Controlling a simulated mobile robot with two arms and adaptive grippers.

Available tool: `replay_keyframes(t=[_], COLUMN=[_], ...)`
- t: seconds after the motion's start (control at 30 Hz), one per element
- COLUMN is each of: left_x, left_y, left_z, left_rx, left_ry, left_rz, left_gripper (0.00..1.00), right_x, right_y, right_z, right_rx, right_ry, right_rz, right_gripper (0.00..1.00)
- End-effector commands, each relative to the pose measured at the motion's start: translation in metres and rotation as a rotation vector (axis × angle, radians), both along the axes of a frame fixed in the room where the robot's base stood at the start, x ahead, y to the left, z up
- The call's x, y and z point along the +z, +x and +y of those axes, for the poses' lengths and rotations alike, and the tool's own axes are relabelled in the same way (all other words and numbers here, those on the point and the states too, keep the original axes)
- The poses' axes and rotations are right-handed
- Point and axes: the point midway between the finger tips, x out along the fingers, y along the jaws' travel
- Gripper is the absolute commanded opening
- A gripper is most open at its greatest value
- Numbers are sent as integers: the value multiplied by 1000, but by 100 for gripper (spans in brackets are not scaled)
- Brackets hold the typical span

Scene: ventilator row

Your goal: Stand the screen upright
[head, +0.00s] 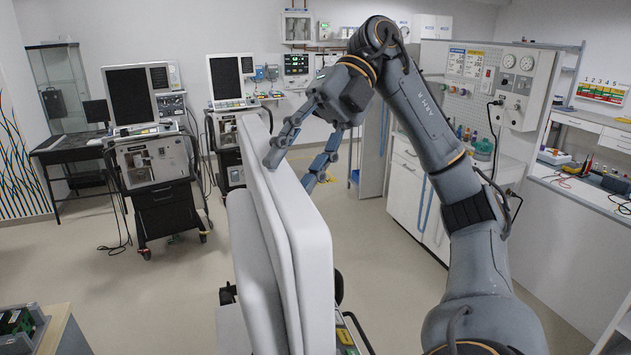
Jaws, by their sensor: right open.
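A large pale-grey slab (288,235), which looks like the screen's housing, stands close in front of me in the head view. I see it mostly along its narrow edge, so its display face is hidden and its exact tilt is hard to tell. My right gripper (290,171) is open at the slab's far upper part. One finger overlaps the slab's top edge and the other is on its right side. I cannot tell whether either finger touches it. My left gripper is not in view.
Two ventilators with dark upright screens (132,97) (226,78) stand on carts at the back left. A black desk (70,144) is at far left. A white cabinet (408,190) and a workbench (590,185) line the right. The floor (170,290) left of the slab is clear.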

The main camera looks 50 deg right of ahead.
Motion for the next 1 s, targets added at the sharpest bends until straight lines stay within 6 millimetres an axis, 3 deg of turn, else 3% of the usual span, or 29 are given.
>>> replay_keyframes(t=[0.03,0.13,0.4,0.6,0.77,1.0], left_x=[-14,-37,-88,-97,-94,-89], left_y=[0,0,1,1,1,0], left_z=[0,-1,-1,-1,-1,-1], left_rx=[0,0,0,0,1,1], left_ry=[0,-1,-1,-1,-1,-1], left_rz=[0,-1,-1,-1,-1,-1], left_gripper=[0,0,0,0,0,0], right_x=[-8,-10,-3,1,4,3], right_y=[-5,-21,-82,-107,-110,-116], right_z=[-2,-11,-62,-83,-75,-38], right_rx=[25,89,272,331,338,338], right_ry=[43,171,531,634,641,638], right_rz=[-4,-37,-202,-274,-280,-280], right_gripper=[17,0,0,0,0,0])
